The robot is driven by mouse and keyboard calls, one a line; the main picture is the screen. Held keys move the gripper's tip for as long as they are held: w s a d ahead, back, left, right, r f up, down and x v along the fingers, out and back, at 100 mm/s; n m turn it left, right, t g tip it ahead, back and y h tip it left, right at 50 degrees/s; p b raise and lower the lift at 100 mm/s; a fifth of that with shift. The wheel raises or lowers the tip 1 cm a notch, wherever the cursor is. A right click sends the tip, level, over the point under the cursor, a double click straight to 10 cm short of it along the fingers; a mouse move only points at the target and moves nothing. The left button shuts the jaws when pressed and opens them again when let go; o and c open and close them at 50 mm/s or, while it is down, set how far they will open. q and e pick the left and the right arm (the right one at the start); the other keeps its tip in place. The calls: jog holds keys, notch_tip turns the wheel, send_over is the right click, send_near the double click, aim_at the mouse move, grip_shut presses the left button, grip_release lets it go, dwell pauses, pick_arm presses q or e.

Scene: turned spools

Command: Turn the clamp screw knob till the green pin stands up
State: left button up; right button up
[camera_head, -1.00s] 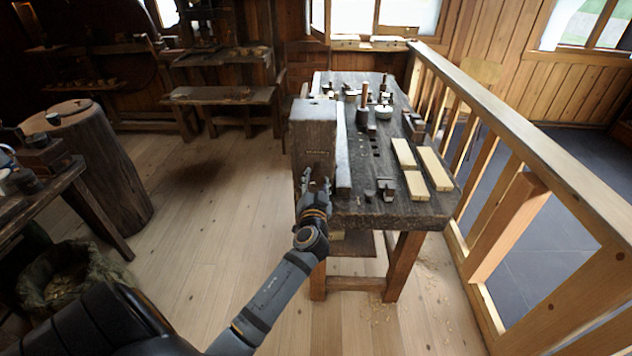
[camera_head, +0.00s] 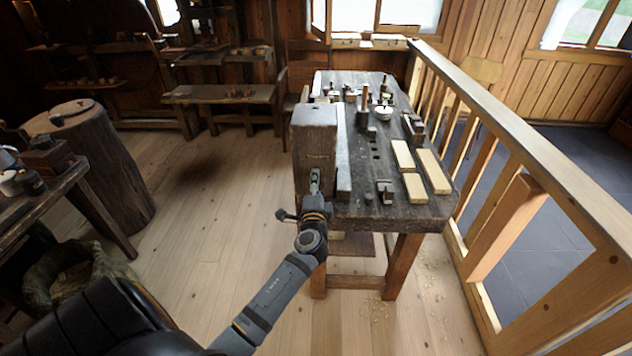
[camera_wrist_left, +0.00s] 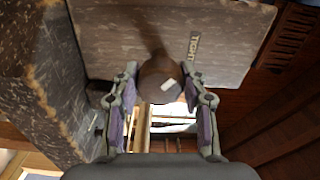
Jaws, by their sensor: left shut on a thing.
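The clamp screw knob (camera_wrist_left: 160,80) is a dark brown round knob with a pale mark, in front of a wooden block face in the left wrist view. My left gripper (camera_wrist_left: 159,95) has its two fingers on either side of the knob and is shut on it. In the head view my left gripper (camera_head: 316,180) is at the front of the tall wooden block (camera_head: 314,125) on the workbench, and the knob cannot be made out there. I cannot make out a green pin in either view. My right gripper is not in view.
The workbench (camera_head: 400,210) carries pale wooden blocks (camera_head: 433,171), a small dark block and a white bowl (camera_head: 384,112). A wooden railing (camera_head: 540,165) runs along its right side. A side table and a stump (camera_head: 100,160) stand at left. The floor between is clear.

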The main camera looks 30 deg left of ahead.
pick_arm(q)
jog(key=m+p, duration=0.2)
jog(key=m, duration=0.3)
jog(key=shift+f, duration=0.2)
jog(key=shift+s+f+m+p, duration=0.15)
jog(key=shift+m+p, duration=0.25)
jog(key=shift+m, duration=0.6)
jog(key=o, duration=1)
jog(key=shift+d, duration=0.1)
jog(key=shift+o, duration=0.8)
jog(key=shift+r, duration=0.3)
jog(key=v, duration=1.2)
